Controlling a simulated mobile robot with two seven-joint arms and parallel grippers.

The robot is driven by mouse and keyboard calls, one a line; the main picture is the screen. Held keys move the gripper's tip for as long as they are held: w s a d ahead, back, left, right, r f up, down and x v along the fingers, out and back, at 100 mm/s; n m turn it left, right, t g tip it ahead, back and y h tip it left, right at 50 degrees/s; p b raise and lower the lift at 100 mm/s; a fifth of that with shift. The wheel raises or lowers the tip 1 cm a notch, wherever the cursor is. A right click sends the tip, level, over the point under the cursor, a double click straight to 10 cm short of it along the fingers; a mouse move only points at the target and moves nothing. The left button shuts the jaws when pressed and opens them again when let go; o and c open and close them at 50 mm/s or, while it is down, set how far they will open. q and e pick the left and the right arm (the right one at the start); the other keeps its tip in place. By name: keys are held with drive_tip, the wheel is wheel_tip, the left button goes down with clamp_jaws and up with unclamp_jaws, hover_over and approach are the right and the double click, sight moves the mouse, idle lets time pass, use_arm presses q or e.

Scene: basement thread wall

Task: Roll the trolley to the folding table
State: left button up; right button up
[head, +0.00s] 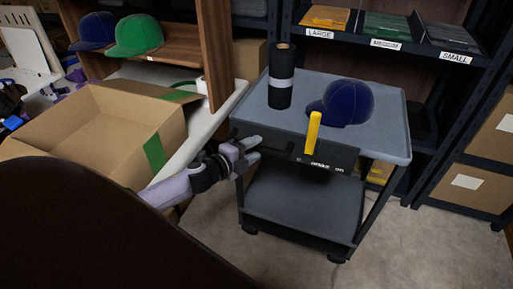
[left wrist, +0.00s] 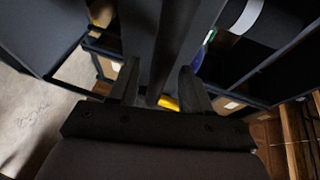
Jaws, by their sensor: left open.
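The trolley (head: 385,135) is grey and black with two shelves and casters, and stands on the concrete floor right of centre in the head view. A yellow upright piece (head: 313,134) shows at its front edge. My left gripper (head: 256,148) is open at the trolley's front left, close to its dark front edge. In the left wrist view a dark bar runs between the open fingers (left wrist: 158,85); I cannot tell whether they touch it. The folding table (head: 225,108) has a white top and stands left of the trolley. My right gripper is not in view.
A black roll (head: 281,77) and a navy cap (head: 346,103) are on the trolley top. An open cardboard box (head: 95,130) and a wooden shelf with a green cap (head: 136,36) are at left. Dark racking (head: 478,115) stands behind. Floor (head: 420,245) at front right is clear.

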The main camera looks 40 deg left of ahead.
use_arm(q)
drive_tip(key=shift+x, duration=0.9)
clamp_jaws()
drive_tip(key=shift+s+a+f, duration=0.1)
drive_tip(key=shift+a, duration=0.35)
drive_tip(key=shift+s+a, duration=0.15)
drive_tip(key=shift+a, duration=0.65)
unclamp_jaws()
drive_tip(key=shift+a, duration=0.1)
drive_tip(key=shift+s, duration=0.1)
